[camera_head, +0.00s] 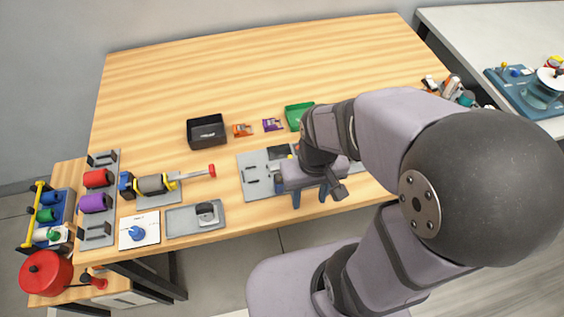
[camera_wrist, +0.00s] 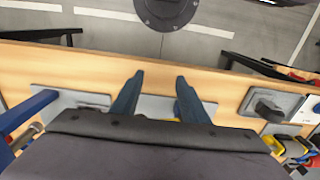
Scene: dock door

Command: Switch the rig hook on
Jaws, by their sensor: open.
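My gripper (camera_head: 309,196) is open and empty, its two blue fingers pointing down by the table's front edge. In the wrist view the fingertips (camera_wrist: 159,77) stand apart, with bare wood between them. A grey panel (camera_head: 256,187) with small fittings lies behind the gripper, partly hidden by my arm. I cannot tell which fitting is the rig hook.
A grey tray (camera_head: 180,222) with a dark block lies left of the panel. A black bin (camera_head: 207,143), small packets and a green tray (camera_head: 291,115) stand behind. A red pot (camera_head: 45,272) is at far left. The back of the wooden table (camera_head: 250,60) is clear.

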